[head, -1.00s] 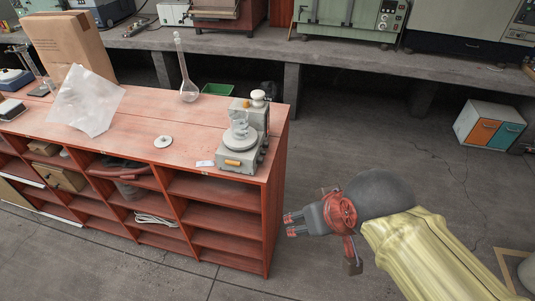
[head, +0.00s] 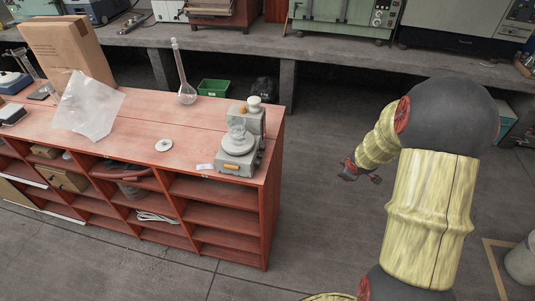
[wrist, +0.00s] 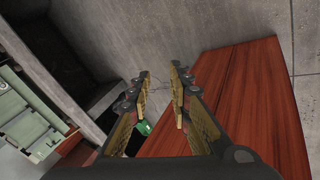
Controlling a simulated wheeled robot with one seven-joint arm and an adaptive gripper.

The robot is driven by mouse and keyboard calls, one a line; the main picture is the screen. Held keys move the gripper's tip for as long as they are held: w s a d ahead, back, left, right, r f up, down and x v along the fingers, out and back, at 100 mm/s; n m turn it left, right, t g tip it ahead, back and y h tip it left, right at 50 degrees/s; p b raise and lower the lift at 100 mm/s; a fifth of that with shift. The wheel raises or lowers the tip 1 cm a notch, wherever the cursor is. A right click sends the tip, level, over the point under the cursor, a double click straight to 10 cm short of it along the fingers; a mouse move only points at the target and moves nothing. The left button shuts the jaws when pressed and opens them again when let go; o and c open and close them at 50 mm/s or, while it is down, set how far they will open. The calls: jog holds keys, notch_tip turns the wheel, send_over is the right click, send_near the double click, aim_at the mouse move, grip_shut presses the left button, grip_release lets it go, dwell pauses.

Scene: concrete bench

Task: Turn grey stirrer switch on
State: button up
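The grey stirrer (head: 238,152) stands at the right end of the red wooden cabinet's top, with a clear glass vessel (head: 237,132) on its round plate. A small orange switch (head: 231,167) shows on its front; whether it is on or off is too small to tell. My gripper (head: 360,172) is in the air to the right of the cabinet, apart from the stirrer. In the wrist view my gripper (wrist: 163,82) has its two fingers apart with nothing held between them. The stirrer is not in the wrist view.
The red cabinet (head: 205,135) also bears a tall flask (head: 186,95), a white disc (head: 164,145), a plastic bag (head: 88,108) and a cardboard box (head: 62,50). A green bin (head: 213,87) is behind it. A concrete bench (head: 330,56) with machines runs along the back.

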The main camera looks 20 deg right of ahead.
jog(key=w+a+f+n+t+y, duration=0.2)
jog(key=w+f+n+t+y, duration=0.15)
jog(key=w+n, duration=0.2)
jog(key=n+y, duration=1.5)
jog(key=n, duration=0.5)
send_near(268, 165)
notch_tip(268, 165, up, 4)
jog(key=w+a, duration=0.1)
jog(key=a, duration=0.1)
jog(key=shift+m, duration=0.25)
jog(key=shift+b+x, duration=0.5)
jog(key=shift+x, duration=3.5)
jog(key=c, duration=0.4)
grip_shut()
